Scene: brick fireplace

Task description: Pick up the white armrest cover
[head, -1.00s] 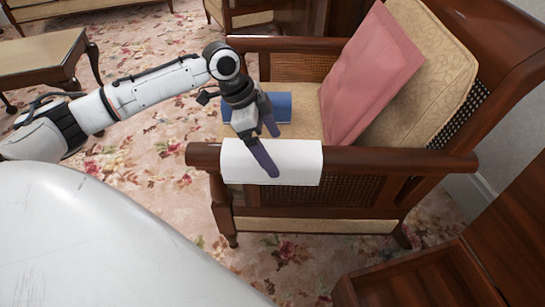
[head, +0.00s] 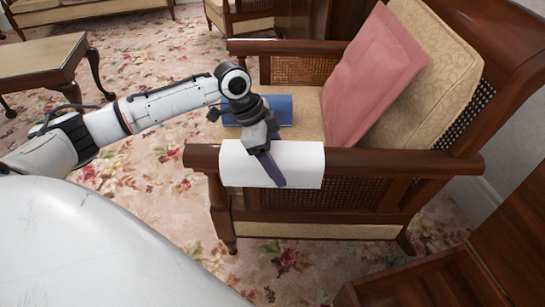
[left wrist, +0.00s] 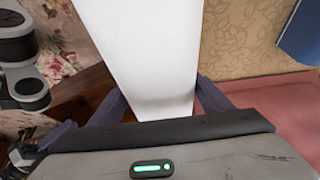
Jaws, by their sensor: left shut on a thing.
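The white armrest cover (head: 308,165) lies draped over the chair's near wooden armrest (head: 390,162), its front flap hanging down the outer side. My left gripper (head: 271,165) is at the armrest from above, with one dark finger in front of the flap; the other finger is mostly hidden. In the left wrist view the cover (left wrist: 150,45) runs between the two fingers of the gripper (left wrist: 160,100), and the gripper is shut on it. The cover still rests on the armrest. My right gripper is not in view.
A blue book-like object (head: 280,108) lies on the chair seat, and a pink cushion (head: 370,80) leans on the backrest. A small table (head: 45,58) stands at the left. Dark wooden furniture (head: 430,280) is at the lower right. Floral carpet (head: 150,205) is open before the chair.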

